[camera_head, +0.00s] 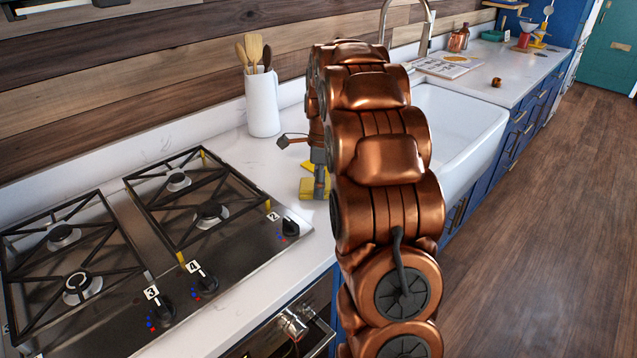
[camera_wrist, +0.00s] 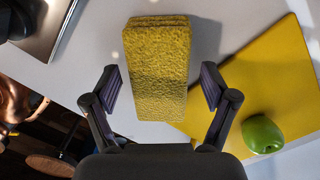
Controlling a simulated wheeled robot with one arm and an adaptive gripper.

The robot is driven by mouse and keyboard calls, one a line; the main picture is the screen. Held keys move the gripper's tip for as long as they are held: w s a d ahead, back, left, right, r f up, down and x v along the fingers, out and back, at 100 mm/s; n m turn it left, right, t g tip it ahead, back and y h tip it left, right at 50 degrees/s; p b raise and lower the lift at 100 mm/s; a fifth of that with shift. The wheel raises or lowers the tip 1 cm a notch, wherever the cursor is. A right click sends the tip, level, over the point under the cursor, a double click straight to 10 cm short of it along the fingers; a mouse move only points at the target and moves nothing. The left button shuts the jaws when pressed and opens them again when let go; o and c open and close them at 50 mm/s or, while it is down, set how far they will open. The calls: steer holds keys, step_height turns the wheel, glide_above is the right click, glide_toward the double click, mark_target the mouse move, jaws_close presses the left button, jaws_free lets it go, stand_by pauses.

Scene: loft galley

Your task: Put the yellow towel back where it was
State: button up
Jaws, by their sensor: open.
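The yellow towel (camera_wrist: 158,62) is a thick, folded, fuzzy oblong, seen from above over the white counter in the wrist view. My gripper (camera_wrist: 160,86) is open, with one finger on each side of the towel's lower part and gaps between the fingers and the towel. I cannot tell the height of the fingertips against it. In the head view, a yellow block that looks like the towel (camera_head: 307,188) shows beside my gripper (camera_head: 319,178), left of my copper arm. My arm hides part of this area.
A flat yellow sheet (camera_wrist: 245,85) lies right of the towel, with a green fruit (camera_wrist: 263,134) at its lower edge. The gas hob (camera_head: 165,235) is at left, a white utensil crock (camera_head: 262,104) behind. The white sink (camera_head: 455,125) is right of my arm.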

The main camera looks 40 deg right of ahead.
step_height(320, 180, up, 12)
steer(key=b, duration=0.1)
steer(key=shift+s+d+b, duration=0.15)
steer(key=shift+d+b, duration=0.25)
steer(key=shift+r, duration=0.1)
steer(key=s+a+f+n+g, duration=0.1)
steer(key=s+a+f+n, duration=0.1)
steer(key=s+a+n, duration=0.6)
steer(key=s+a+f+n, duration=0.1)
steer(key=s+a+n, duration=0.45)
steer(key=a, duration=0.45)
steer(key=s+a+f+n, duration=0.2)
steer(key=s+f+n, duration=0.1)
steer(key=s, duration=0.3)
steer(key=s+a+f+n, duration=0.3)
steer(key=s+n, duration=0.2)
steer(key=s, duration=0.2)
steer(key=s+a+f+n+g, duration=0.1)
steer(key=s+a+f+n, duration=0.1)
steer(key=s, duration=0.4)
steer(key=shift+s+a+f+n+h, duration=0.4)
steer(key=shift+f+n, duration=0.15)
steer(key=shift+n, duration=0.4)
